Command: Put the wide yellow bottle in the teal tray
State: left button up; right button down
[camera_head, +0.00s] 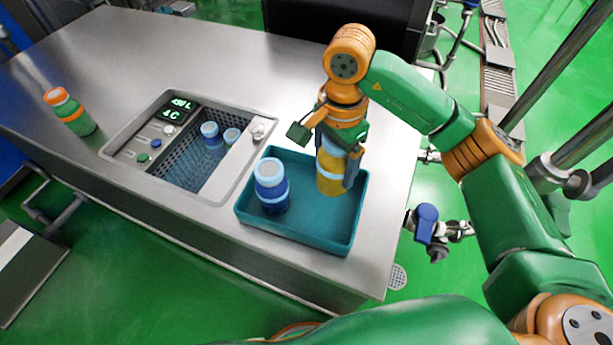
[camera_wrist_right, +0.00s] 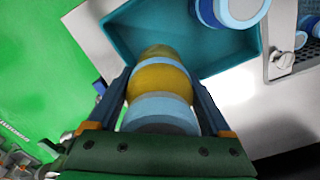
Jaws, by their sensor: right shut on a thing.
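The wide yellow bottle (camera_head: 330,170) has light blue bands and is upright at the right part of the teal tray (camera_head: 310,232). My right gripper (camera_head: 335,160) is shut on it from above. In the right wrist view the yellow bottle (camera_wrist_right: 160,88) sits between the two fingers of my right gripper (camera_wrist_right: 163,100), over the teal tray (camera_wrist_right: 140,32). I cannot tell whether its base touches the tray floor. My left gripper is not in view.
A blue bottle with a white top (camera_head: 270,185) stands in the tray's left part. Left of the tray, a sunken basket (camera_head: 180,165) holds small blue bottles (camera_head: 211,135). A green and orange bottle (camera_head: 70,112) stands at the far left. The tray's front middle is clear.

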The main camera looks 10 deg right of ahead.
aim_at(331, 160)
jog(key=f, duration=0.9)
jog(key=shift+s+f, duration=0.2)
jog(key=shift+s, duration=0.05)
jog(key=shift+w, duration=0.1)
jog(key=shift+f, duration=0.1)
jog(key=shift+f, duration=0.1)
grip_release()
jog(key=shift+r, duration=0.5)
notch_tip(331, 160, up, 12)
jog(key=shift+f, duration=0.25)
